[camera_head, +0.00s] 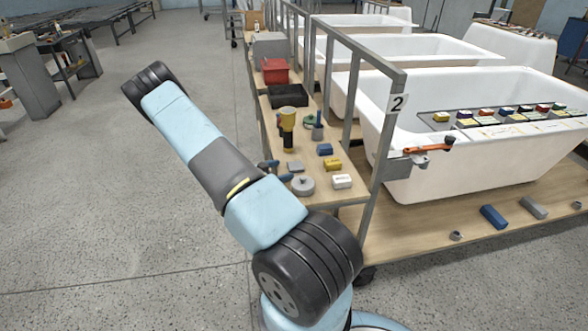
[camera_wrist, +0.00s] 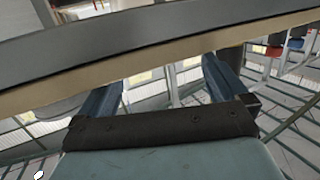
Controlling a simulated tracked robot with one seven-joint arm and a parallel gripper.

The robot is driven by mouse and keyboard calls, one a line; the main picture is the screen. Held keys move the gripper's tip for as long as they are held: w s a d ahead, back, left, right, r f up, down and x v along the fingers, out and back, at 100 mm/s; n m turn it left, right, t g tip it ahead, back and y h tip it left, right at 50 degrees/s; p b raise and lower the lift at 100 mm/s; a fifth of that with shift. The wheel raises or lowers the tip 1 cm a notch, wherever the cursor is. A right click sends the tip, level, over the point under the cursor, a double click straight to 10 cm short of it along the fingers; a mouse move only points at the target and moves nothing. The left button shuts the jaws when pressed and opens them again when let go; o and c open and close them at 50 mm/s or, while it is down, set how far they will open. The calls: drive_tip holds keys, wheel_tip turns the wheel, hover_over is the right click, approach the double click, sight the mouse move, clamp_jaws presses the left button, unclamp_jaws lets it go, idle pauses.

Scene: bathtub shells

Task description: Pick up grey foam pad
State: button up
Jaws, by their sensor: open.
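A small flat grey pad (camera_head: 294,166) lies on the wooden side shelf in the head view, and looks like the grey foam pad. A longer grey block (camera_head: 534,207) lies on the lower wooden deck at the right, and I cannot tell whether it is foam. My gripper (camera_head: 283,170) is at the shelf's left edge, close beside the small pad, with its blue fingers spread. No pad shows there.
The wooden shelf (camera_head: 345,192) also holds a round grey disc (camera_head: 302,186), a white block (camera_head: 342,181), a yellow block (camera_head: 332,164) and a blue block (camera_head: 325,149). A yellow-black tool (camera_head: 288,128) stands behind. A metal post (camera_head: 378,150) rises at right. A board edge (camera_wrist: 150,60) crosses the wrist view.

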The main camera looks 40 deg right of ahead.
sight(290, 167)
drive_tip(key=shift+r+x, duration=0.15)
drive_tip(key=shift+x, duration=1)
drive_tip(key=shift+r+x, duration=0.1)
drive_tip(key=shift+x, duration=1.1)
drive_tip(key=shift+s, duration=0.2)
drive_tip(key=shift+c, duration=0.5)
drive_tip(key=c, duration=0.8)
